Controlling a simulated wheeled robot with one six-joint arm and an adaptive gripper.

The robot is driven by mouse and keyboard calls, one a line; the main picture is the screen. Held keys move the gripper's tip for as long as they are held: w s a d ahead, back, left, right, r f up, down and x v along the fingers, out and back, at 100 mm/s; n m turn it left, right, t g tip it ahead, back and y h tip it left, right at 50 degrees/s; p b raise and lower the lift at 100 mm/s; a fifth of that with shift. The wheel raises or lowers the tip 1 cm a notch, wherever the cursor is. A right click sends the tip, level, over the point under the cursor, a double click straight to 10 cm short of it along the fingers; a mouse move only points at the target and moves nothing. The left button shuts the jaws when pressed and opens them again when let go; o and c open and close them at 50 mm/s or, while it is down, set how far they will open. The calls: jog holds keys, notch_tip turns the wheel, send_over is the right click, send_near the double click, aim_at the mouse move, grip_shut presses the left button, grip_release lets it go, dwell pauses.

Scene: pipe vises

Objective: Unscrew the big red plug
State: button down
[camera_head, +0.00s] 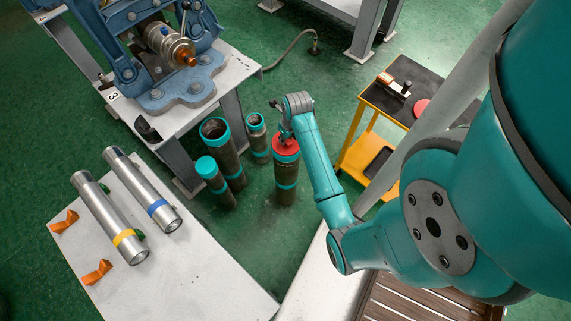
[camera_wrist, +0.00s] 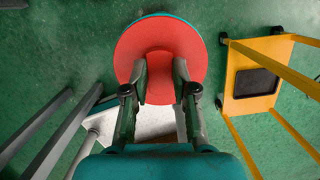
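The big red plug (camera_head: 286,150) is a round red disc on top of an upright dark pipe (camera_head: 287,185) with teal bands. In the wrist view the plug (camera_wrist: 160,32) faces me, with a teal rim behind its far edge. My gripper (camera_head: 288,136) is directly over the plug. In the wrist view my gripper (camera_wrist: 160,75) has its two fingers apart, over the plug's middle, with red between them. Whether they touch or clamp a raised part there cannot be made out. The fingers and wrist hide part of the plug.
Other upright pipes (camera_head: 221,150) stand close on the left. A white table (camera_head: 200,270) holds two metal pipes and orange pieces. A blue vise (camera_head: 150,55) stands on a bench at upper left. A yellow cart (camera_head: 355,160) stands to the right.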

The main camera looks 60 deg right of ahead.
jog(key=n, duration=0.3)
jog(key=shift+n+y, duration=0.3)
jog(key=n+y, duration=0.1)
jog(key=n, duration=0.6)
jog(key=shift+n, duration=0.4)
jog(key=n+y, duration=0.1)
jog(key=n, duration=0.1)
jog(key=shift+n+g, duration=0.3)
jog(key=shift+n, duration=0.1)
jog(key=shift+n, duration=0.6)
jog(key=n+g, duration=0.1)
jog(key=n, duration=0.6)
jog(key=shift+r, duration=0.1)
jog(key=n, duration=0.3)
jog(key=n+g, duration=0.1)
jog(key=n, duration=0.2)
jog(key=shift+g, duration=0.3)
